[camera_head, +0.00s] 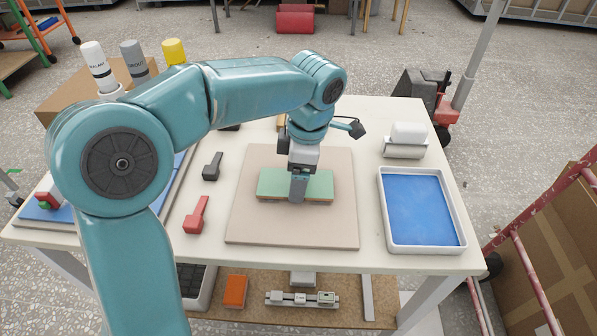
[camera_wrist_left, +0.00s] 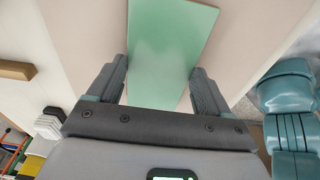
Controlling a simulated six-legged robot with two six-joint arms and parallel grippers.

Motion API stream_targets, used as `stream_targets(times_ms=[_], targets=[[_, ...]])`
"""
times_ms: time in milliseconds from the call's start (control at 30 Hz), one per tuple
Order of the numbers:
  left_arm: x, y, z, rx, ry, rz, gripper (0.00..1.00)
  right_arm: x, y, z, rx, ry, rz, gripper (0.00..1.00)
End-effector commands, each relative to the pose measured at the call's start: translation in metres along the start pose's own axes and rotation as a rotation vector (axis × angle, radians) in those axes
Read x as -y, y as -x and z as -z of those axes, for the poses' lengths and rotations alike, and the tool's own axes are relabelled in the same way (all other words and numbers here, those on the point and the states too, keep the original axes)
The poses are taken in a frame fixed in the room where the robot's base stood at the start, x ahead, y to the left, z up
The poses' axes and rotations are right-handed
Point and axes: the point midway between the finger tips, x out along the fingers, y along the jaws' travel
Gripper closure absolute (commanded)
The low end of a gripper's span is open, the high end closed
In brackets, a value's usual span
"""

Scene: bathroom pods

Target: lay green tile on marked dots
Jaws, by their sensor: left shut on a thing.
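The green tile (camera_head: 322,182) is a flat rectangle over the middle of the beige board (camera_head: 255,225) on the table. It fills the centre of the left wrist view (camera_wrist_left: 165,45). My left gripper (camera_head: 298,194) comes down from above and is shut on the tile across its middle. Its two fingers (camera_wrist_left: 157,88) touch the tile's opposite long edges. The tile looks level; I cannot tell whether it rests on the board or hangs just above it. No marked dots show; the tile and gripper hide part of the board. My right gripper is not in view.
A white tray with a blue inside (camera_head: 420,210) stands right of the board, with a white roll (camera_head: 409,134) behind it. A red tool (camera_head: 196,214) and a dark tool (camera_head: 212,166) lie left of the board. Bottles (camera_head: 98,65) stand at the back left.

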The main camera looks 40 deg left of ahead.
Motion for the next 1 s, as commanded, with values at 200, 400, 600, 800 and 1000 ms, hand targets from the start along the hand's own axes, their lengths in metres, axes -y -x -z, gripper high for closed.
stream_targets(times_ms=[200, 400, 600, 800, 1000], targets=[[-0.0001, -0.0026, -0.0003, 0.000, 0.000, 0.000, 0.58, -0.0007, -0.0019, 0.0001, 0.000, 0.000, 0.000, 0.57], [-0.0001, -0.0033, -0.0003, 0.000, 0.000, 0.000, 0.58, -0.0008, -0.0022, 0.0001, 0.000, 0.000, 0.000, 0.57], [0.0000, -0.0038, -0.0004, 0.000, 0.000, 0.000, 0.58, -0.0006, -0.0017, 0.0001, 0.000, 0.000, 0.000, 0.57], [0.0000, -0.0043, -0.0005, 0.000, 0.000, 0.000, 0.58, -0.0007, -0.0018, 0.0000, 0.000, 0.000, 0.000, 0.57], [0.0000, -0.0043, -0.0005, 0.000, 0.000, 0.000, 0.00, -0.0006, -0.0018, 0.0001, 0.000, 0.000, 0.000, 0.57]])
